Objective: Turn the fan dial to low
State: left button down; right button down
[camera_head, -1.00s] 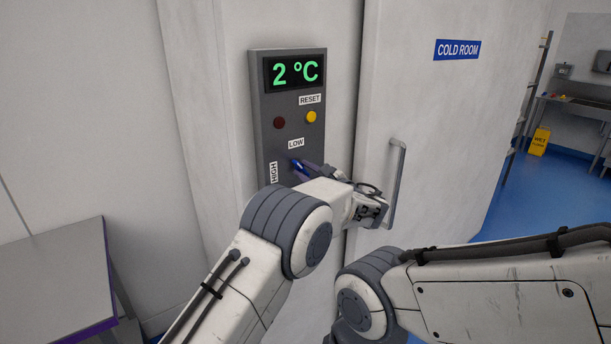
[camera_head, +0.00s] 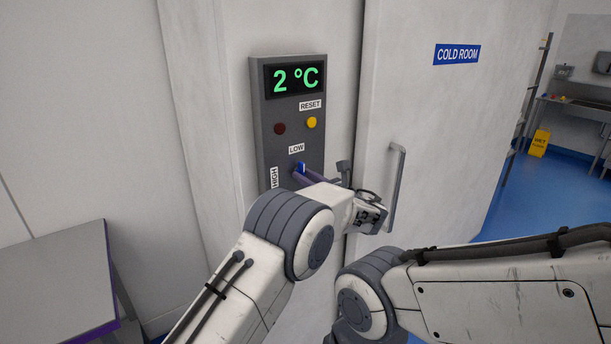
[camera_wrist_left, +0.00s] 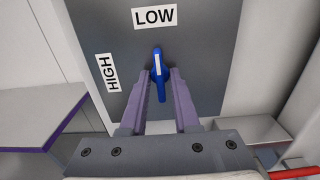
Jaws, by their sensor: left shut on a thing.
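The fan dial (camera_head: 301,168) is a blue knob with a white line, low on a grey control panel (camera_head: 262,135). In the left wrist view the dial (camera_wrist_left: 158,68) stands nearly upright, its white line pointing up at the LOW label (camera_wrist_left: 154,17). The HIGH label (camera_wrist_left: 108,73) is to its left. My left gripper (camera_wrist_left: 163,80) has its two purple-grey fingers on either side of the dial, shut on it. In the head view the left gripper (camera_head: 306,178) and its wrist partly hide the dial. My right gripper is out of view; only its arm shows.
The panel display (camera_head: 295,77) reads 2 °C, above a dark red lamp (camera_head: 280,128) and a yellow RESET button (camera_head: 311,122). A cold room door handle (camera_head: 396,185) is close right of my left wrist. A table (camera_head: 60,285) stands at lower left.

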pick_arm(q)
jog(key=shift+r, duration=0.15)
dwell(0.3)
jog(key=c, duration=0.6)
grip_release()
jog(key=shift+a, duration=0.1)
jog(key=shift+c, duration=0.2)
jog(key=shift+s, duration=0.1)
